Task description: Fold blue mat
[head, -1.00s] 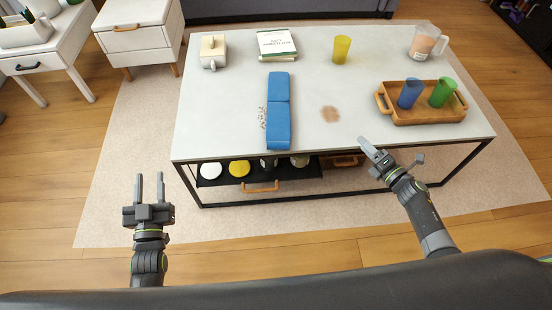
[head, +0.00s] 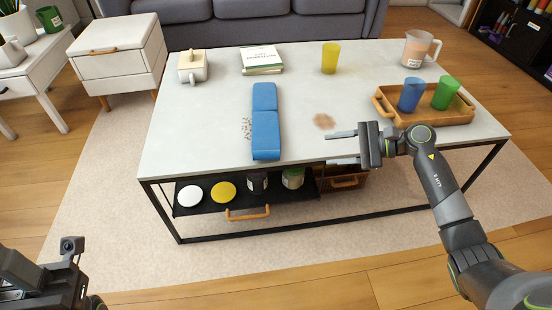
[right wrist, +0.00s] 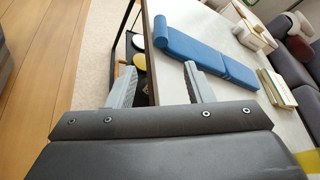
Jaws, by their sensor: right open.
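The blue mat (head: 265,130) lies on the table as a long narrow strip running from near the front edge toward the back. A crease crosses it near the middle, and its near end looks thicker. It also shows in the right wrist view (right wrist: 195,48), beyond the fingers. My right gripper (head: 329,148) is open and empty at the table's front edge, right of the mat and apart from it. One finger shows over the tabletop and the other lower, in front of the edge. My left gripper (head: 45,280) is partly cut off at the lower left, its fingers unclear.
Crumbs (head: 246,128) lie left of the mat, and a brown stain (head: 324,121) lies right of it. A wooden tray (head: 448,117) with blue and green cups stands at right. A teapot, books, yellow cup and pitcher stand farther back. A shelf (head: 210,210) is below.

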